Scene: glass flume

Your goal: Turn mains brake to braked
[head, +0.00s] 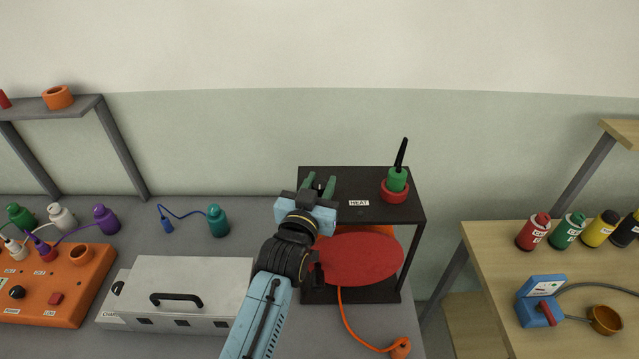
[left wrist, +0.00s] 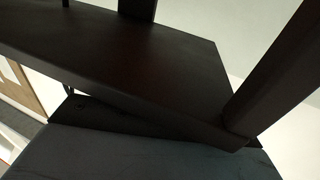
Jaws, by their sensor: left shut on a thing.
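No part is legibly marked as the mains brake. A blue box with a red lever (head: 548,313) and a small label sits on the wooden table at right; I cannot tell whether it is the brake. My left gripper (head: 319,185) is at the left side of the black stand (head: 350,183), far from the blue box. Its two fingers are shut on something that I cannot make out. The left wrist view shows only the dark plate (left wrist: 150,60) and posts of a frame close by, with no fingertips. My right gripper is not in view.
A red disc (head: 360,258) shows at the stand, beside my left wrist. A green-collared tool (head: 397,180) stands in a red ring on top. A grey case (head: 190,280) and an orange panel (head: 60,285) lie at left. An open gap separates the grey and wooden tables.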

